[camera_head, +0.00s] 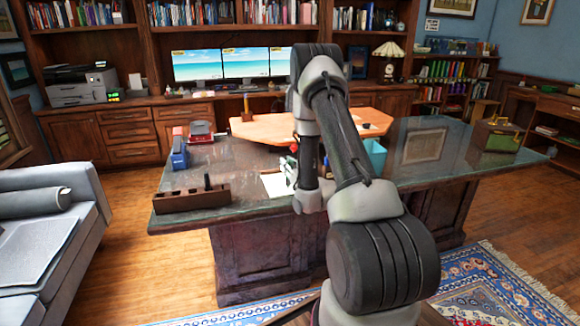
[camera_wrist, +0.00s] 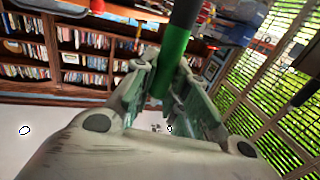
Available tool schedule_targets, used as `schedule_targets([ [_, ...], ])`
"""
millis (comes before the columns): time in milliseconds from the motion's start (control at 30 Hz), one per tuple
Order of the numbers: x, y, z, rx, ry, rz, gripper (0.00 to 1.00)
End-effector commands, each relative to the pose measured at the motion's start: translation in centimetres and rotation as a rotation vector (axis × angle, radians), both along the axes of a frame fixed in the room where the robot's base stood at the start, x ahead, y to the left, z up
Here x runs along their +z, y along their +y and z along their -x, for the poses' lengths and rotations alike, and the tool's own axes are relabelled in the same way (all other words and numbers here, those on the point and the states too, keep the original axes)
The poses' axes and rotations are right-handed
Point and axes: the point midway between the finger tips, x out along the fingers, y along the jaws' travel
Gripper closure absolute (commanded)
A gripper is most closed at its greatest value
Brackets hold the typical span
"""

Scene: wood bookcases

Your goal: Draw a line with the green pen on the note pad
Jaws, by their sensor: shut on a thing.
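My gripper (camera_wrist: 165,85) is shut on the green pen (camera_wrist: 172,58) in the wrist view. The pen stands out between the two fingers, with a dark part toward the top of that picture. In the head view my arm hides most of the gripper, and the pen is hard to make out there. The white note pad (camera_head: 273,186) lies on the dark desk top, just left of my forearm and partly covered by it. The gripper is near the pad, but I cannot tell whether the pen touches it.
A wooden holder (camera_head: 180,202) with one dark upright item stands at the desk's front left. A blue object (camera_head: 179,150) and a red object (camera_head: 201,131) lie behind it. A teal bin (camera_head: 375,155) stands right of my arm. A brass-coloured box (camera_head: 496,136) is at the right end.

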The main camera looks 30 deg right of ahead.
Motion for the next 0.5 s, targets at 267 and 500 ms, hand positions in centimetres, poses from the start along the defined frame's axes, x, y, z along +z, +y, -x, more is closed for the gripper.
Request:
schedule_targets([
  [267, 0.1, 0.8, -0.2, 0.001, 0.000, 0.000, 0.99],
  [500, 0.1, 1.4, -0.4, 0.000, 0.000, 0.000, 0.99],
])
